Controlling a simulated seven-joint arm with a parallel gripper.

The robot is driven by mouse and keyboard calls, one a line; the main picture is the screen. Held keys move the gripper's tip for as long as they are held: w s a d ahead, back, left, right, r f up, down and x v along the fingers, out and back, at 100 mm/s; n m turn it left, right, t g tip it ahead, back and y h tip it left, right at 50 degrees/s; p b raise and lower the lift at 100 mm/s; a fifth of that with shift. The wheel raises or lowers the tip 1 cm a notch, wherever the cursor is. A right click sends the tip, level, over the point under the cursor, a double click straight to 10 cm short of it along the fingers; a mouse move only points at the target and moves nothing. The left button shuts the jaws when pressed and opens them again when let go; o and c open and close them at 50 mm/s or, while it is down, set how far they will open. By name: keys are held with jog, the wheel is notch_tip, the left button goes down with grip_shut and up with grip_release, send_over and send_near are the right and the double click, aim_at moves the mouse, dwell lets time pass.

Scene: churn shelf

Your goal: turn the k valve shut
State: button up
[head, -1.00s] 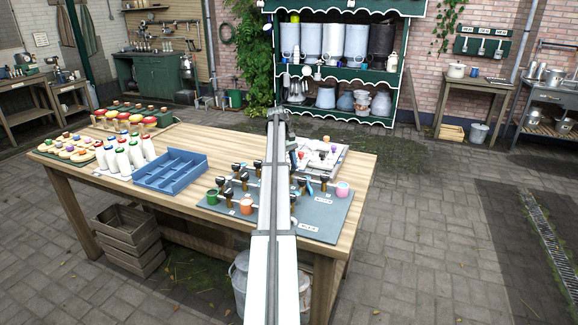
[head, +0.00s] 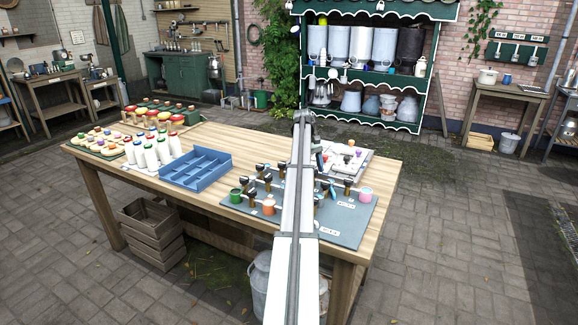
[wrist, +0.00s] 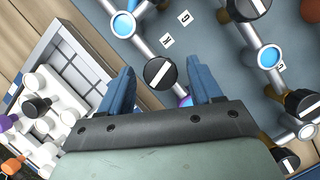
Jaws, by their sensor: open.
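In the wrist view, a black round valve knob (wrist: 160,72) with a white bar lies between the fingertips of my open gripper (wrist: 163,80). A small white K label (wrist: 168,41) is just above that knob, and a G label (wrist: 184,18) is further up. I cannot tell whether the fingers touch the knob. Metal pipes with blue-faced discs (wrist: 124,25) run nearby. In the head view, the grey valve board (head: 345,225) lies on the table's right part. My arm covers its middle, and my gripper's fingers cannot be made out there.
More black knobs (wrist: 248,7) stand to the right in the wrist view. A light tray with white pieces (wrist: 45,110) is at the left. In the head view, a blue divided tray (head: 197,168), milk bottles (head: 150,153) and a crate (head: 150,232) under the table show.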

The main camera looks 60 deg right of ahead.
jog(key=n+h, duration=0.1)
jog(key=n, duration=0.2)
jog(key=shift+a+g, duration=0.2)
jog(key=shift+g, duration=0.1)
jog(key=n+h, duration=0.2)
jog(key=n, duration=0.3)
jog(key=shift+a+n, duration=0.15)
jog(key=shift+n, duration=0.15)
jog(key=n+h, duration=0.1)
jog(key=n, duration=0.2)
jog(key=n+t+h, duration=0.1)
jog(key=n, duration=0.2)
jog(key=shift+s+a, duration=0.1)
jog(key=shift+r+n+h, duration=0.3)
jog(key=shift+r, duration=0.05)
jog(key=v, duration=1.4)
jog(key=w+a+f+h, duration=0.1)
jog(key=w+a+f, duration=0.2)
jog(key=w, duration=0.5)
jog(key=w+a+f+t+h, duration=0.1)
jog(key=w+a+f, duration=0.2)
jog(key=w, duration=0.6)
jog(key=w+a+f+m+t+h, duration=0.1)
jog(key=w+a+f, duration=0.2)
jog(key=w+a, duration=0.3)
jog(key=shift+w+a+f+h, duration=0.3)
jog(key=shift+w+a+f, duration=0.1)
jog(key=shift+w, duration=0.8)
jog(key=shift+d, duration=0.1)
